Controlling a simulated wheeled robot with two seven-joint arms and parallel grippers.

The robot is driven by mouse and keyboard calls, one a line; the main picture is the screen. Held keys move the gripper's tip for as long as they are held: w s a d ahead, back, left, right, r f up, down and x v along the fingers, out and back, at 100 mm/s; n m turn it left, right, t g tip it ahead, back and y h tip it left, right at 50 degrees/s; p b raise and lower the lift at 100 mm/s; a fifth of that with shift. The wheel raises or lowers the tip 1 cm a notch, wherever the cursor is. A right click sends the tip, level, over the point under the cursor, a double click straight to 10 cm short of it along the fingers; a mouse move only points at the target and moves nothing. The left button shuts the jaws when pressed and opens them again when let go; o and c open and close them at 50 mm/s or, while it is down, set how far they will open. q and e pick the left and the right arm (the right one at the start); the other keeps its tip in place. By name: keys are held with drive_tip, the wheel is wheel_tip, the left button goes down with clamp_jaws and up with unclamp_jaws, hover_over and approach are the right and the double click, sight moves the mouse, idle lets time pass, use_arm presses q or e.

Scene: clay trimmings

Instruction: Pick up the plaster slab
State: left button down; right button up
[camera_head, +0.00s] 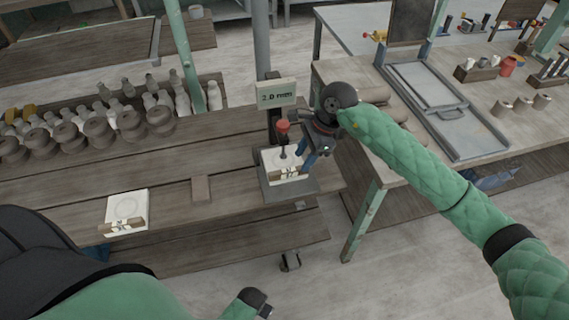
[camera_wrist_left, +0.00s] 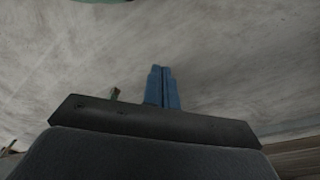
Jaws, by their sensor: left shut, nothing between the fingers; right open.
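A square white slab (camera_head: 128,206) with a faint ring on its face lies at the front left of the wooden bench. A tan and white piece sits along its front edge. A similar white slab (camera_head: 273,162) lies on the base of the gauge stand, under a red-topped plunger. My right gripper (camera_head: 304,166) is open, its blue fingers pointing down at the right side of that slab; I cannot tell whether they touch it. My left gripper shows in the left wrist view (camera_wrist_left: 162,72), shut and empty above bare floor.
The gauge stand carries a sign (camera_head: 277,93). A small brown block (camera_head: 201,189) lies between the slabs. A crate of dark round pieces and pale bottles (camera_head: 130,122) stands at the back left. The right table (camera_head: 480,122) holds a grey tray and cups.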

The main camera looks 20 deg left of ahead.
sight(295, 168)
drive_tip(key=p+x, duration=0.1)
drive_tip(key=x, duration=0.1)
drive_tip(key=p+x, duration=0.2)
drive_tip(key=shift+w+a+f, duration=0.15)
drive_tip(key=shift+a+f, duration=0.3)
drive_tip(key=shift+f, duration=0.3)
use_arm(q)
wheel_tip(295, 168, down, 8)
drive_tip(key=s+a, duration=0.1)
drive_tip(key=a, duration=0.1)
drive_tip(key=shift+s+f+t, duration=0.25)
drive_tip(key=shift+s+t, duration=0.05)
drive_tip(key=shift+a, duration=0.1)
use_arm(e)
drive_tip(key=shift+c, duration=0.4)
clamp_jaws()
